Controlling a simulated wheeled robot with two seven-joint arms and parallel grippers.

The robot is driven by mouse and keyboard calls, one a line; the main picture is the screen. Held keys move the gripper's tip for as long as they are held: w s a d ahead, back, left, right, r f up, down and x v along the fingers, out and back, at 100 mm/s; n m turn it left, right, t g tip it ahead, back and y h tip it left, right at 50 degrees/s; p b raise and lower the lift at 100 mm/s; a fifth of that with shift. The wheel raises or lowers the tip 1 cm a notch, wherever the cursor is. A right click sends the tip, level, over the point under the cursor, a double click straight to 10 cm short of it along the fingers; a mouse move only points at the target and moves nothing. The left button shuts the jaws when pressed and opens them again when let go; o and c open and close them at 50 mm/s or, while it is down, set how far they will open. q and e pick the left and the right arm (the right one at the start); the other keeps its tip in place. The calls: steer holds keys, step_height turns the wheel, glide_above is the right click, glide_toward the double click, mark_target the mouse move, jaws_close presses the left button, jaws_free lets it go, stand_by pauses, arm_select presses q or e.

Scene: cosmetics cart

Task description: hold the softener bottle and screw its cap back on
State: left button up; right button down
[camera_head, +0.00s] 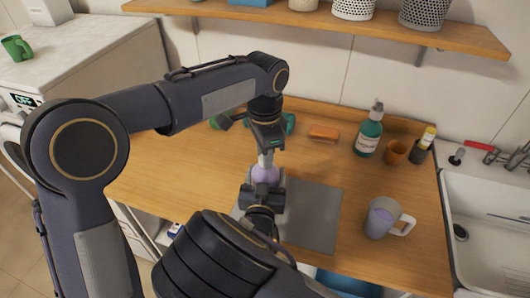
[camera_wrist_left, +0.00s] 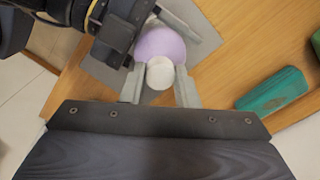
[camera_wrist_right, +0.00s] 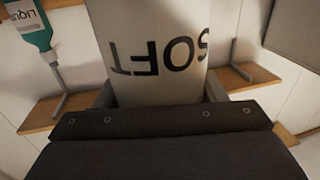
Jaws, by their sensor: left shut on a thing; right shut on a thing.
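The softener bottle has a lavender top (camera_head: 265,174) and a pale body that shows "SOFT" lettering in the right wrist view (camera_wrist_right: 158,50). It stands over the grey mat. My right gripper (camera_head: 264,197) is shut on its body from the near side. A round white cap (camera_wrist_left: 160,74) lies between the fingers of my left gripper (camera_wrist_left: 158,88), which is shut on it from above. In the left wrist view the cap overlaps the lavender top (camera_wrist_left: 162,44). Whether it sits on the neck or just above it I cannot tell.
The grey mat (camera_head: 315,215) lies on a wooden counter. A mug (camera_head: 384,218) stands right of it. Behind are an orange block (camera_head: 323,132), a green pump bottle (camera_head: 369,134) and an orange cup (camera_head: 396,152). A white sink (camera_head: 490,235) is at the right; a shelf (camera_head: 350,22) hangs above.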

arm_select(q)
steer(key=m, duration=0.5)
steer(key=shift+m, duration=0.4)
steer(key=m, duration=0.8)
steer(key=shift+w, duration=0.1)
steer(key=m, duration=1.4)
steer(key=shift+d, duration=0.1)
steer(key=o, duration=0.9)
steer(key=shift+o, duration=0.2)
